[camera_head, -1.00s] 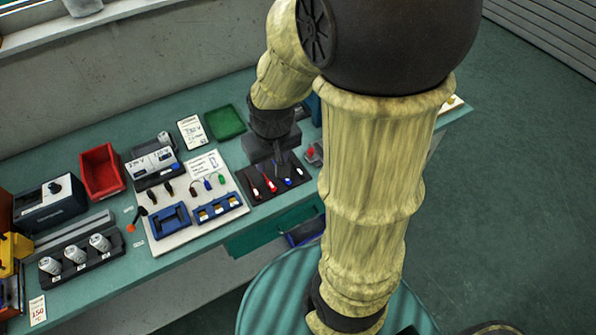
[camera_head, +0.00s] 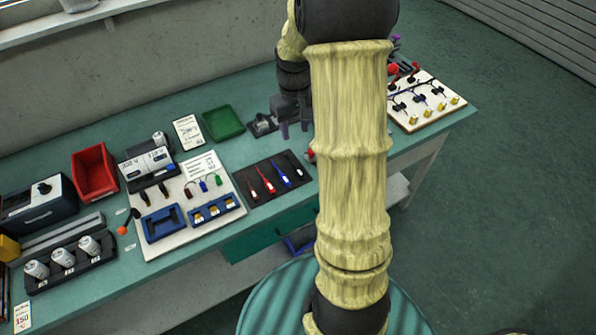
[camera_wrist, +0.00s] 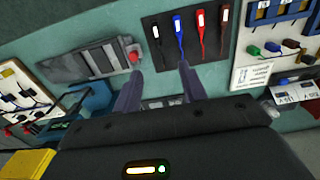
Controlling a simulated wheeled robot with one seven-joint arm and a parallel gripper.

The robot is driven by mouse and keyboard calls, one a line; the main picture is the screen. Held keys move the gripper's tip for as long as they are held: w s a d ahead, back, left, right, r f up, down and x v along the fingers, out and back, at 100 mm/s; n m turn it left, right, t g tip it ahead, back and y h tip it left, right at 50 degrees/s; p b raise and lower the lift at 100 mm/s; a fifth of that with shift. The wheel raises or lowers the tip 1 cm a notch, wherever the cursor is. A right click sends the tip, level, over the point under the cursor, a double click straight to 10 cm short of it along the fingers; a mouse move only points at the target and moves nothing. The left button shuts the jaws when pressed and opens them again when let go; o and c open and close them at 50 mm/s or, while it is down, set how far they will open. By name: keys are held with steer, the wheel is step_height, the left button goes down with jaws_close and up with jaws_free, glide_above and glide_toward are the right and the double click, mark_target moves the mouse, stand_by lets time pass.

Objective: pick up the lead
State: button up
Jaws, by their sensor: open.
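Several leads lie side by side on a dark mat (camera_head: 262,170) on the bench. They are a dark brown lead (camera_head: 252,189), a red lead (camera_head: 267,182), a blue lead (camera_head: 283,175) and a black lead (camera_head: 297,165), each with a white tag. In the wrist view the red lead (camera_wrist: 200,30), blue lead (camera_wrist: 180,32) and black lead (camera_wrist: 157,32) show near the top. My gripper (camera_head: 294,130) is open and empty, above the bench behind the mat. In the wrist view my gripper (camera_wrist: 157,72) has its right fingertip just below the blue lead's end.
Left of the mat is a white board (camera_head: 155,238) with blue holders and short coloured leads. A board with wired parts (camera_head: 425,100) lies at the right bench end. My arm hides some bench.

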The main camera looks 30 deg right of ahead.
glide_above(298, 170)
steer(key=f, duration=1.1)
steer(key=shift+w+a, duration=0.25)
steer(key=shift+w, duration=0.05)
steer(key=shift+s+d+f+p, duration=0.15)
steer(key=shift+f+p, duration=0.1)
steer(key=shift+f, duration=1.05)
steer(key=shift+s+d+f+p, duration=0.1)
steer(key=shift+f+p, duration=0.1)
steer(key=shift+f, duration=1.1)
jaws_close()
